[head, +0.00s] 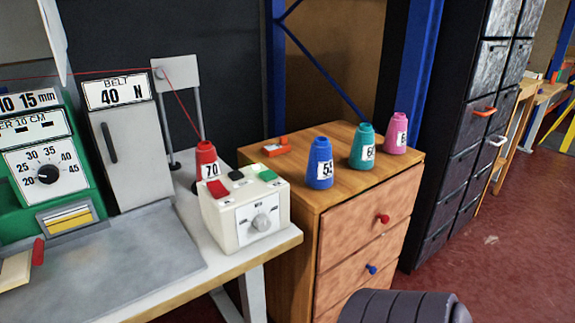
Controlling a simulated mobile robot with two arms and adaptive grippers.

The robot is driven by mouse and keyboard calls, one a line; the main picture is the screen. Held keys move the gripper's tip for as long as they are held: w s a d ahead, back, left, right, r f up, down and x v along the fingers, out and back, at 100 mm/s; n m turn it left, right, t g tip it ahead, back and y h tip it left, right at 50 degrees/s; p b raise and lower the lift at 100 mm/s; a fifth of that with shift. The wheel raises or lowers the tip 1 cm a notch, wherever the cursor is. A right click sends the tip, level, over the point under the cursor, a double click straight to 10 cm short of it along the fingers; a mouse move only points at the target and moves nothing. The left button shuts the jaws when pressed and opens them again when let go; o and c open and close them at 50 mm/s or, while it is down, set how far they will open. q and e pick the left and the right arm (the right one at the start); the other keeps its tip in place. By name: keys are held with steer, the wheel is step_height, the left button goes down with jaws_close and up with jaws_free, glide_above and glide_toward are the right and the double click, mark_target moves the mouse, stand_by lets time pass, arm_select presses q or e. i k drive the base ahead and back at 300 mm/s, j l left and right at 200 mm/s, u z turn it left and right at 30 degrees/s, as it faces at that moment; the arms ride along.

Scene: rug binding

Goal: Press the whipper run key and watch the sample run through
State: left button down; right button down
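A cream control box (228,222) stands near the right front corner of the worktable. Its top carries a red key (217,188), a black key (236,174) and a green key (268,175); a grey knob (261,222) is on its front. I cannot read which key is the run key. The green machine (15,150) at the left has a dial marked 20 to 45. A beige piece with a red end (38,251) lies at the left edge; I cannot tell whether it is the sample. Neither gripper shows; a dark rounded part at bottom right seems to be my arm.
A red cone marked 70 (206,158) stands behind the box, its thread running up over a grey post (180,75) and left. A grey cabinet reads BELT 40 N (117,92). A wooden drawer unit (365,215) beside the table bears blue (320,160), teal and pink cones.

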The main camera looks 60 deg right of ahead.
mark_target(267, 175)
steer(key=z, duration=1.95)
steer(key=i+l, duration=0.2)
steer(key=i, duration=0.35)
